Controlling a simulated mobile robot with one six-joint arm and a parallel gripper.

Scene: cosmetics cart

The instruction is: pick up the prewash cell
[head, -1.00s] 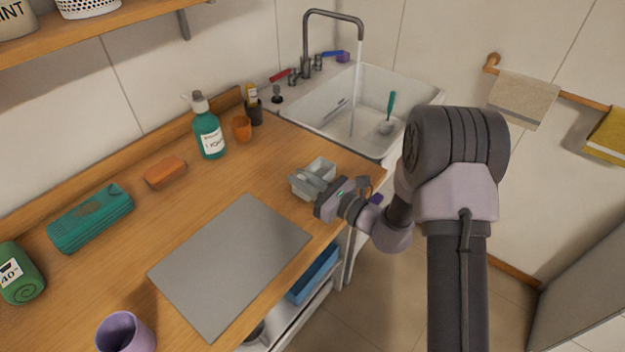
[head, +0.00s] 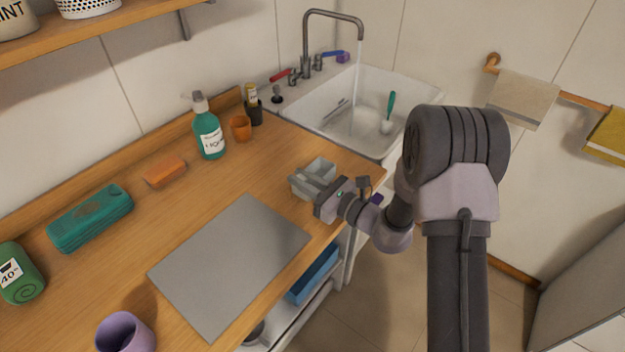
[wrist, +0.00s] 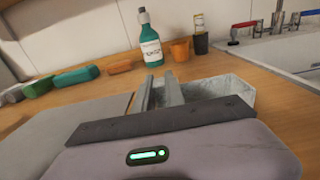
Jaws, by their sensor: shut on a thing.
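The prewash cell appears to be the small pale grey open-topped box (head: 321,165) on the wooden counter near its right front edge. It also shows in the wrist view (wrist: 226,86), just beyond my gripper. My gripper (head: 313,183) reaches in from the right, low over the counter. In the wrist view its two narrow fingers (wrist: 160,90) are close together at the box's left side, shut on its wall. The gripper body hides the near part of the box. I cannot tell whether the box is lifted off the counter.
A grey mat (head: 230,265) lies left of the box. A green bottle (head: 209,136), orange cup (head: 241,129), orange bar (head: 165,171) and teal case (head: 90,218) stand farther back. A sink (head: 360,105) with running water is behind. A purple cup (head: 125,333) is at front left.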

